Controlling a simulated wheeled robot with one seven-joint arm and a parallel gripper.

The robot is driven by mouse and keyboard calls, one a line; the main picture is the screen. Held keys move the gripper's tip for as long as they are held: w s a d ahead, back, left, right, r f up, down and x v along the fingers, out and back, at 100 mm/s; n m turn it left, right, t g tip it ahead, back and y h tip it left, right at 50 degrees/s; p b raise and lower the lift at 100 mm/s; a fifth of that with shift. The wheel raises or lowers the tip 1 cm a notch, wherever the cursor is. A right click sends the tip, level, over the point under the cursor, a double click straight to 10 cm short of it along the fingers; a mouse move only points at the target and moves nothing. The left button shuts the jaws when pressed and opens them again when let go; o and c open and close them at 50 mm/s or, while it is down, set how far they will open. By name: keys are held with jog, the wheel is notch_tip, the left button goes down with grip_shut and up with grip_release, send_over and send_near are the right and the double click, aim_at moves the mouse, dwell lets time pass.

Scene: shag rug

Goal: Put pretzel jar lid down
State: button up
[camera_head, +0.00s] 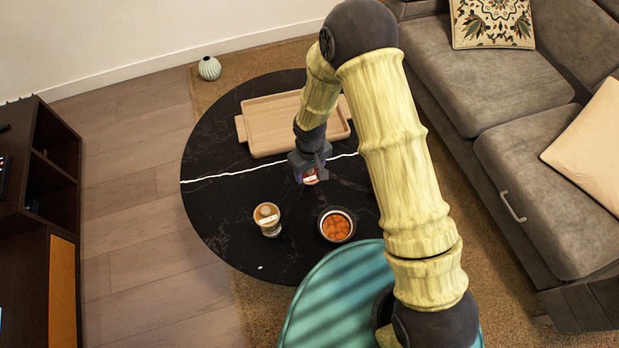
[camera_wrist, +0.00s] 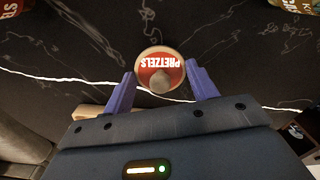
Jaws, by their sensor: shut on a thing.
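The pretzel jar lid (camera_wrist: 172,62) is round, with a pale rim, a red face reading "PRETZELS" and a knob on top. In the wrist view it sits between the two fingers of my gripper (camera_wrist: 160,72), which is shut on it. In the head view my gripper (camera_head: 309,175) is over the middle of the round black table (camera_head: 225,155), with a bit of the red and white lid (camera_head: 311,177) showing below it. The gap between lid and tabletop is hard to judge. What is under the lid is hidden.
A jar with a tan top (camera_head: 267,212) and a dark pot of orange things (camera_head: 337,227) stand on the table's near side. A wooden tray (camera_head: 262,112) lies at the back. The table's left side is clear. A grey sofa (camera_head: 480,90) stands on the right.

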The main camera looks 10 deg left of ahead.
aim_at(310, 178)
jog(key=shift+f, duration=0.3)
jog(key=shift+f+b, duration=0.45)
jog(key=shift+f, duration=1.45)
jog(key=shift+f, duration=0.15)
jog(key=o, duration=1)
jog(key=shift+c, duration=0.2)
notch_tip(310, 178, up, 12)
jog(key=p, duration=0.3)
jog(key=shift+r, duration=0.2)
